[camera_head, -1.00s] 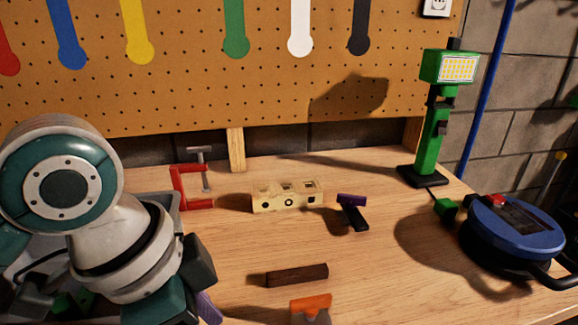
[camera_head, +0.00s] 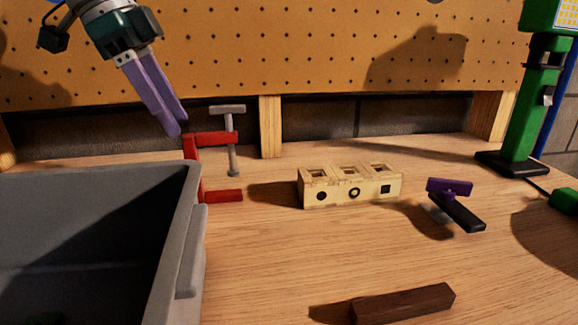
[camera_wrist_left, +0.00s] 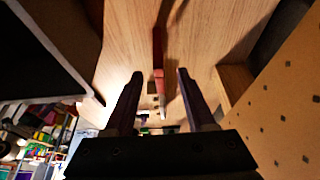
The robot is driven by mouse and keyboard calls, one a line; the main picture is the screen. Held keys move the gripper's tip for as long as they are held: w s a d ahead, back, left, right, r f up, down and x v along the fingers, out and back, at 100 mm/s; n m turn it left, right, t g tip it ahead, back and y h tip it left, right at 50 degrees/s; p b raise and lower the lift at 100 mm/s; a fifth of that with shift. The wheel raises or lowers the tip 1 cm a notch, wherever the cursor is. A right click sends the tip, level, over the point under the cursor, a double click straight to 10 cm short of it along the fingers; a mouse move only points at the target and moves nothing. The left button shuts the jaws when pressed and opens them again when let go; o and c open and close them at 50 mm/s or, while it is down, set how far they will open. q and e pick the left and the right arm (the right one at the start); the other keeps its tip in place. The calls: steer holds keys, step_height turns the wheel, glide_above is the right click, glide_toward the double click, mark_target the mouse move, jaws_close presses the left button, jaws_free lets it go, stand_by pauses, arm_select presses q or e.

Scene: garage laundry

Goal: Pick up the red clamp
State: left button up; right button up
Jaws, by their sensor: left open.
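The red clamp (camera_head: 194,165) stands upright on the wooden workbench, just right of the grey bin, with its grey screw and T-handle on its right side. My left gripper (camera_head: 174,131) comes down from the upper left, with its purple fingertips just above and left of the clamp's top corner. In the left wrist view the left gripper (camera_wrist_left: 157,76) is open, and the clamp (camera_wrist_left: 158,55) shows beyond and between its two fingers. I see no grip on it. My right gripper is not in view.
A grey bin (camera_head: 190,215) stands at the left front, close to the clamp. A pale wooden block with holes (camera_head: 350,187), a purple and black tool (camera_head: 455,205) and a dark wooden bar (camera_head: 403,304) lie to the right. A green lamp (camera_head: 520,110) stands at the back right. A pegboard (camera_head: 330,50) rises behind.

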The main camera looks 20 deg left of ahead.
mark_target(185, 136)
arm_select(q)
steer(key=x, duration=0.4)
steer(key=shift+s+d, duration=0.2)
steer(key=shift+d, duration=0.05)
steer(key=x, duration=0.5)
steer(key=shift+w+d+f+b, duration=0.1)
steer(key=shift+w+f+b, duration=0.15)
steer(key=shift+b, duration=0.1)
jaws_close()
steer(key=shift+r, duration=0.1)
stand_by(0.6)
